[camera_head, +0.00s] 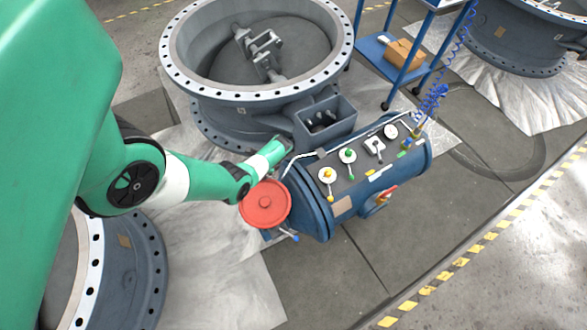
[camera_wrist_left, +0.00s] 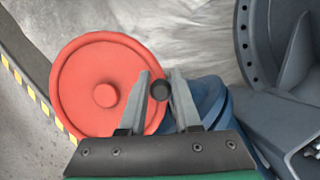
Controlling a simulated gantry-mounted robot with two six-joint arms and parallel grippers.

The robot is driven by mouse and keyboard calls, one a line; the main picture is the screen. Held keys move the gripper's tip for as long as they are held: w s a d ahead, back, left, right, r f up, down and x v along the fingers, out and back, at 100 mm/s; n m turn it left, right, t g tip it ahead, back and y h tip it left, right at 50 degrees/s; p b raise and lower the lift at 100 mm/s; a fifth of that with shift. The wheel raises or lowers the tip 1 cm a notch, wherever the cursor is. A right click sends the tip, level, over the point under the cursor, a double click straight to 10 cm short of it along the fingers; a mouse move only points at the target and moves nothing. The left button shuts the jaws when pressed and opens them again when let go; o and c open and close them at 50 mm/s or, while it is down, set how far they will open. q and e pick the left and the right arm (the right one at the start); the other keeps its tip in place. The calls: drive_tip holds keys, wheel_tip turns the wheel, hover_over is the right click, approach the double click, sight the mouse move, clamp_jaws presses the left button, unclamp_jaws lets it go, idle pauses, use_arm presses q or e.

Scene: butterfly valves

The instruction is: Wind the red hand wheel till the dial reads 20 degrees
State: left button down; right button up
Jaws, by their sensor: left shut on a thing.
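The red hand wheel (camera_head: 265,204) sits at the near left end of a blue cylindrical actuator (camera_head: 322,212). In the left wrist view the wheel (camera_wrist_left: 100,97) fills the left half, with a raised hub. My left gripper (camera_wrist_left: 160,80) is at the wheel's edge, its two fingers on either side of a small dark round handle knob (camera_wrist_left: 159,90), shut on it. In the head view the fingers are hidden behind my green wrist. Small round white discs with coloured knobs stand on top of the actuator; no dial reading can be made out. My right gripper is out of view.
A large grey flanged valve (camera_head: 258,100) stands behind the actuator, and another flanged ring (camera_head: 140,275) is at the lower left. A blue cart (camera_head: 392,58) with a coiled blue hose stands at the back right. The floor at the front right is clear.

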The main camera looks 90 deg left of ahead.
use_arm(q)
drive_tip(key=shift+r, duration=0.1)
drive_tip(key=c, duration=0.6)
unclamp_jaws()
drive_tip(key=p+v, duration=0.5)
drive_tip(key=v, duration=0.6)
drive_tip(key=shift+w+d+r+p, duration=0.1)
drive_tip(key=shift+r+p, duration=0.1)
drive_tip(key=shift+p, duration=0.15)
